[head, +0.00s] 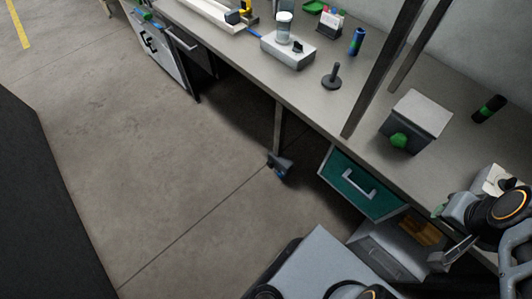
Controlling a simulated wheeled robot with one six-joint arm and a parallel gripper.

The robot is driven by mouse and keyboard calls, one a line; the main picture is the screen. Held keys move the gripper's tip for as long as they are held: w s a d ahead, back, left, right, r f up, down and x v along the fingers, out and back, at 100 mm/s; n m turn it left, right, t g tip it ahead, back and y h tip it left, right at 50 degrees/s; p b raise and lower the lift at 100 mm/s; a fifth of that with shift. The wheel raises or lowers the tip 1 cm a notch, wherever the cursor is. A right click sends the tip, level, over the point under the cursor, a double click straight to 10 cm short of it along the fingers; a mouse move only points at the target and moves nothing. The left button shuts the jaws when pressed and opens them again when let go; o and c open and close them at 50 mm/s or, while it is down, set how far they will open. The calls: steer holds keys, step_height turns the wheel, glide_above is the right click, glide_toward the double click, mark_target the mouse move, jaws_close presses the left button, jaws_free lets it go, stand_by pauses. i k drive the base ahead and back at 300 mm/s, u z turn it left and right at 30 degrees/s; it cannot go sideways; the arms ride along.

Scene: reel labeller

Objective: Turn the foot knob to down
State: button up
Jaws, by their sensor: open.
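A dark caster-like foot (280,166) with a small blue part stands on the floor at the bottom of the bench leg, near the middle of the head view. It is the likeliest place for the foot knob, but the knob is too small to make out, and I cannot tell which way it points. My gripper (453,254) is at the lower right, beside the bench front and well to the right of the foot. It looks open and empty, partly hidden by my own arm.
The bench top (310,95) carries a grey device (288,52), a dark stand (332,80), a blue can (357,41) and a grey box (415,120). A teal drawer (345,182) juts out right of the foot. The floor (150,150) left of it is clear.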

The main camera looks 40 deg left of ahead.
mark_target(270, 165)
steer(key=u, duration=2.1)
steer(key=k, duration=0.55)
steer(key=u, duration=0.9)
steer(key=i, duration=1.45)
steer(key=z, duration=0.55)
